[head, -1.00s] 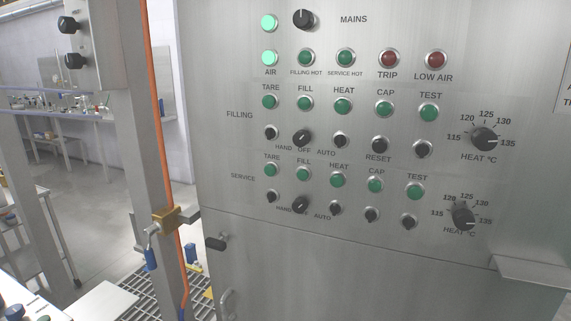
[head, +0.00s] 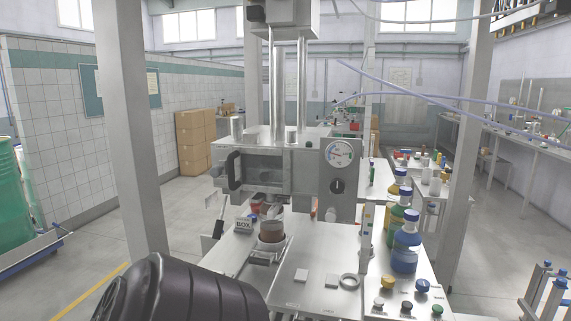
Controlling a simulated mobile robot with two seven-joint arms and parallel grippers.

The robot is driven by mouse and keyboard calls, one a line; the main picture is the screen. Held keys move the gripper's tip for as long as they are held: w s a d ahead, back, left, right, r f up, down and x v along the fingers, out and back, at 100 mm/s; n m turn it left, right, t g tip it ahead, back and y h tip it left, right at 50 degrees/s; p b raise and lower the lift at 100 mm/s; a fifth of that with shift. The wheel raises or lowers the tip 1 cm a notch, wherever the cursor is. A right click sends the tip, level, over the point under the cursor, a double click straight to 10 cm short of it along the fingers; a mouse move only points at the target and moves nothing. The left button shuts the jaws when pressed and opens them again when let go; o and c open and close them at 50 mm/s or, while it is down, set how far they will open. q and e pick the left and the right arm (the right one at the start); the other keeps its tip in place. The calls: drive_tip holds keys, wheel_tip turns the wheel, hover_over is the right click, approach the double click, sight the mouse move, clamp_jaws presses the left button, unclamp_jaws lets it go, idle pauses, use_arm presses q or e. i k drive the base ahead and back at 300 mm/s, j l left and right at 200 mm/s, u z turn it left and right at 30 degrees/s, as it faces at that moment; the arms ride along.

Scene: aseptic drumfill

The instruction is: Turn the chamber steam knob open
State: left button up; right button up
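A steel chamber (head: 302,184) with a small window stands on the worktable ahead. A panel on its right carries a round dial gauge (head: 339,153). Below the gauge is a black knob (head: 337,186), the likeliest chamber steam knob. Its pointer appears about upright, but any label is too small to read. Neither of my grippers is in view, and nothing touches the knob.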

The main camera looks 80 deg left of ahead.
sight(337, 186)
drive_tip(key=u, duration=2.5)
